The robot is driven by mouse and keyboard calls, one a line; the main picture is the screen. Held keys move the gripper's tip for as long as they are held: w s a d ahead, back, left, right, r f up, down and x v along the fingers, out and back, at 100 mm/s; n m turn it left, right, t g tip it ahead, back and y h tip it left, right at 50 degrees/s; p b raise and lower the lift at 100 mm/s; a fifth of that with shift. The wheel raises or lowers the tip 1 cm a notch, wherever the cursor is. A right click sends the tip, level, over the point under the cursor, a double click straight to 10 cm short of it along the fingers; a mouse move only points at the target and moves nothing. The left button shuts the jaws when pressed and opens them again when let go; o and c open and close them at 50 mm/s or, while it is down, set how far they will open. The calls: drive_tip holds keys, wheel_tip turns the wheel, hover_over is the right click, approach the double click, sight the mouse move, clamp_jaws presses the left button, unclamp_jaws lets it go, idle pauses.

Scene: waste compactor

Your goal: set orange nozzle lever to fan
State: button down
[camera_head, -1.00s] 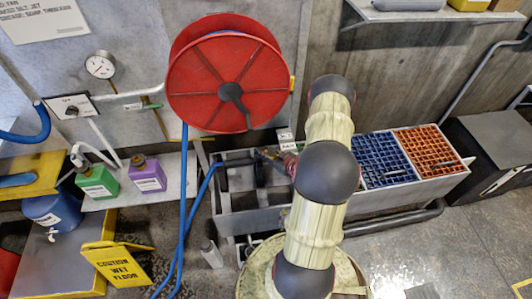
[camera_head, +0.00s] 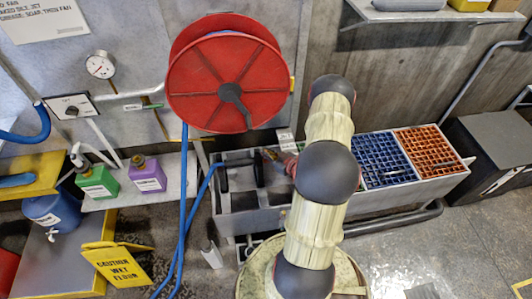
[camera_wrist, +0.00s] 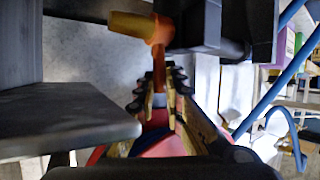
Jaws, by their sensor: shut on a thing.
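The orange nozzle lever (camera_wrist: 159,68) runs down between my fingertips in the wrist view. Its upper end meets an orange-brown nozzle piece (camera_wrist: 132,25), beside a dark block. My gripper (camera_wrist: 160,103) is shut on the lever, with one finger on each side. In the head view my gripper (camera_head: 277,156) is over the left part of the long metal trough (camera_head: 250,222), beside dark upright fittings. My arm hides part of the trough there, and the lever's setting marks cannot be read.
A red hose reel (camera_head: 205,95) with a blue hose (camera_head: 183,205) hangs left of my arm. Blue and orange grates (camera_head: 385,157) fill the trough's right side. A grey plate (camera_wrist: 70,120) is close on the left in the wrist view.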

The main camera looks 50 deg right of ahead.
drive_tip(key=shift+w+d+r+g+p, duration=0.15)
drive_tip(key=shift+w+r+g+p, duration=0.2)
drive_tip(key=shift+p, duration=0.4)
drive_tip(key=shift+d+f+m+g+y+p, duration=0.15)
drive_tip(key=shift+f+m+g+y+p, duration=0.15)
drive_tip(key=shift+y+p, duration=0.1)
drive_tip(key=c, duration=1.9)
unclamp_jaws()
drive_tip(key=v, duration=1.2)
